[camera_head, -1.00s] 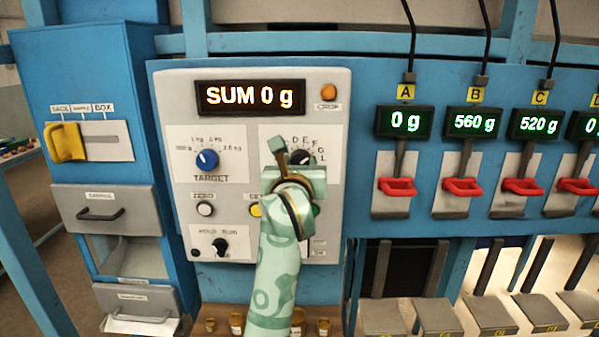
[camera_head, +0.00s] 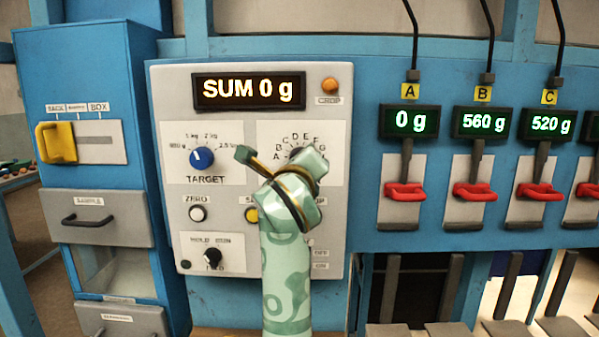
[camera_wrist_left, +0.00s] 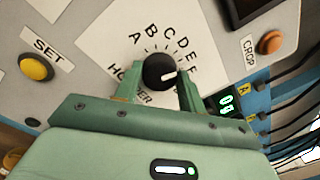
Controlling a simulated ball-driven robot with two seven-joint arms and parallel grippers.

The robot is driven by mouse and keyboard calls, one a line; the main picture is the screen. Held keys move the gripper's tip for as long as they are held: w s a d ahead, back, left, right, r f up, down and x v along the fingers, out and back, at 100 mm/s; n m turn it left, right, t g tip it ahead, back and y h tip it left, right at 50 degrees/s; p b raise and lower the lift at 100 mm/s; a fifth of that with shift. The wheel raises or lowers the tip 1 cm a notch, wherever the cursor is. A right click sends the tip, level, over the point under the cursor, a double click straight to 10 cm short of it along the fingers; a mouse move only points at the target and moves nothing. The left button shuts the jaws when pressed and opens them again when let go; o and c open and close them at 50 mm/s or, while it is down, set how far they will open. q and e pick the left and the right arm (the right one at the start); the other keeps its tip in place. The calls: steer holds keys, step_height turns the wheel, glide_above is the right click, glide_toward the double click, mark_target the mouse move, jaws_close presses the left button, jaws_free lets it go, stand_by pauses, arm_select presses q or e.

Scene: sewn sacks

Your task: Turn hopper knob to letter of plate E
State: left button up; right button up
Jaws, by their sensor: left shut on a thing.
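The black hopper knob (camera_wrist_left: 158,72) sits on a white dial plate (camera_wrist_left: 110,45) lettered in an arc from A. My left gripper (camera_wrist_left: 156,88) has one finger on each side of the knob and is shut on it. The knob's white mark points right and slightly up, by the E and F letters; I cannot tell which exactly. In the head view my left gripper (camera_head: 287,172) is tilted in front of the dial and hides the knob. My right gripper is not in view.
The panel also holds a blue target knob (camera_head: 202,158), a yellow set button (camera_head: 252,215) and a hold/run switch (camera_head: 213,257). The display (camera_head: 249,92) reads SUM 0 g. Plate displays at right read A 0 g (camera_head: 411,121), B 560 g and C 520 g, above red handles (camera_head: 404,192).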

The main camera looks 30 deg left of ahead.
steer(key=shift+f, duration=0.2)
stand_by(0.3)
arm_select(q)
steer(key=o, duration=1)
steer(key=shift+w, duration=0.1)
steer(key=b+v, duration=1)
steer(key=v, duration=0.6)
steer(key=shift+s+f+b, duration=0.15)
steer(key=shift+s+b, duration=0.05)
steer(key=shift+b, duration=0.2)
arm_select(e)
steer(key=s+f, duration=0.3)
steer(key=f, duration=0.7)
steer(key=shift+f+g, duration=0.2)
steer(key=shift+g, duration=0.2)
